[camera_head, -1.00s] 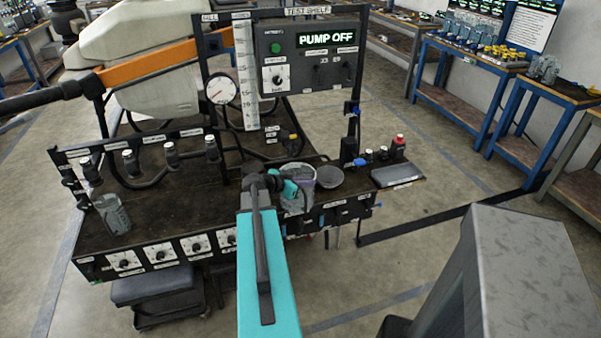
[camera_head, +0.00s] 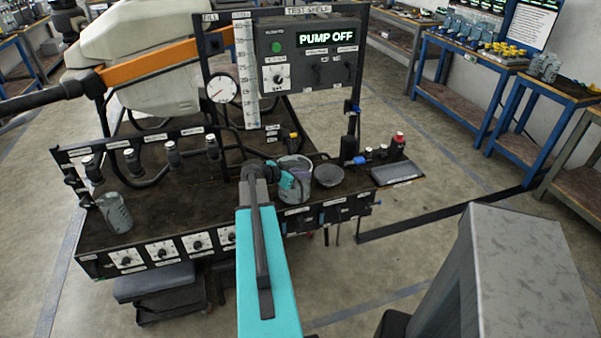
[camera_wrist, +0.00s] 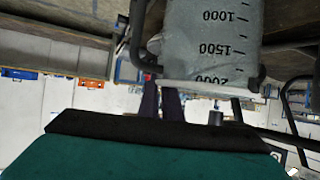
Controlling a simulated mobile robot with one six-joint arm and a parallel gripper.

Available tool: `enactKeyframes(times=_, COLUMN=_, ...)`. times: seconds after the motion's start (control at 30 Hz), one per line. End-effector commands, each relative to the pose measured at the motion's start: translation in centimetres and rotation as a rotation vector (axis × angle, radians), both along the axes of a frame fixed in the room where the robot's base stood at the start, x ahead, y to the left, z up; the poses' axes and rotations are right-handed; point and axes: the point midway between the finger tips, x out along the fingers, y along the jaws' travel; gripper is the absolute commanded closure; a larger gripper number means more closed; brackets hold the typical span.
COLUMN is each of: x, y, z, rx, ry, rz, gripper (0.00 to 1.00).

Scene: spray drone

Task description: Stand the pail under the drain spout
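The grey pail (camera_head: 294,177) is at the front edge of the bench, right of middle. In the wrist view the pail (camera_wrist: 212,40) is close up, with black volume marks, a pale rim and a dark curved handle. My gripper (camera_head: 288,186) is at the pail's near left side. In the wrist view my two dark fingers (camera_wrist: 162,100) are close together at the pail's rim and look shut on it. The exact contact is hard to see, and I cannot tell if the pail's base touches the bench. I cannot pick out the drain spout with certainty.
A small grey bowl (camera_head: 328,175) stands close right of the pail. A panel (camera_head: 312,55) reading PUMP OFF and a gauge (camera_head: 221,88) rise behind. Bare bench top (camera_head: 185,205) lies left of my gripper.

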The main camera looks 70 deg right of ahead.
Motion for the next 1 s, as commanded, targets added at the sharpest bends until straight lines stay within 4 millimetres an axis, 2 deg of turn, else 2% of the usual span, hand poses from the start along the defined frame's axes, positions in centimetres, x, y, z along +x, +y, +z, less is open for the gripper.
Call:
enactKeyframes(times=0.37, x=2.0, y=-2.8, z=0.1, rx=0.000, ry=0.000, rz=-0.001, gripper=1.00)
enactKeyframes(times=0.6, x=1.8, y=-2.4, z=-1.4, rx=0.000, ry=0.000, rz=-0.001, gripper=1.00)
enactKeyframes(times=1.0, x=1.8, y=-2.4, z=-1.7, rx=-0.001, ry=0.000, rz=-0.001, gripper=1.00)
